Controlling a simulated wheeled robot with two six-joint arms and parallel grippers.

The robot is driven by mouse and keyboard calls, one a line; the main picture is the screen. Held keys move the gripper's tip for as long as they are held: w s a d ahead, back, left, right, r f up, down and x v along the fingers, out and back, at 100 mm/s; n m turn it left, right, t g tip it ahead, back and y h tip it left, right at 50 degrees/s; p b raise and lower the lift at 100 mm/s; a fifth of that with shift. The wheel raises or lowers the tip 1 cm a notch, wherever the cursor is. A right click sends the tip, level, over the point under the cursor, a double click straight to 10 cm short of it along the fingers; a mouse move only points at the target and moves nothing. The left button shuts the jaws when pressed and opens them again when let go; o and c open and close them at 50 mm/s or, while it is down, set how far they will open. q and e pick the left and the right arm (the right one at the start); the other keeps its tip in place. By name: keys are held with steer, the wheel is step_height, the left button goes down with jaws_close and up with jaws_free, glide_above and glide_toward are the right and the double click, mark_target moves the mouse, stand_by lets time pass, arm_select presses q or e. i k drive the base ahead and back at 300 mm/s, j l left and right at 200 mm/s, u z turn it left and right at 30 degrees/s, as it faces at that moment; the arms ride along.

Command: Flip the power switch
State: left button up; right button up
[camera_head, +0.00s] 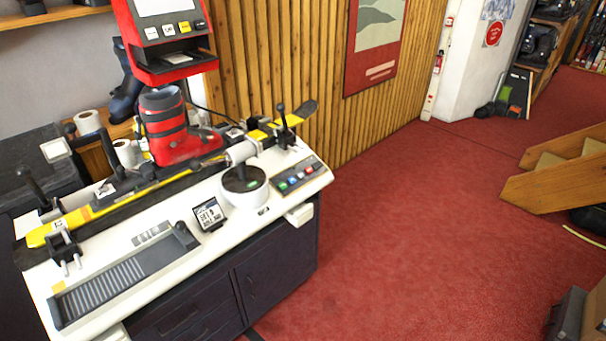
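No power switch can be picked out with certainty. The white binding bench (190,262) stands at the left. A dark control panel (297,176) with several coloured buttons sits at its right end. A red machine (170,66) with a screen and a row of small keys stands behind the bench. A small white and red fitting (438,64) is on the wall edge past the wood panelling; its kind is too small to tell. Neither of my grippers shows.
A yellow and black ski (150,188) lies along the bench with a red boot (170,130) by it. A small display (209,214) stands near the front edge. Open red carpet (400,230) lies to the right, with wooden steps (558,178) beyond.

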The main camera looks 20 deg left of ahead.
mark_target(317, 164)
steer(key=i+l+u, duration=0.5)
steer(key=i+l, duration=0.15)
steer(key=i, duration=0.55)
steer(key=i+l+u, duration=0.45)
steer(key=i+l, duration=0.6)
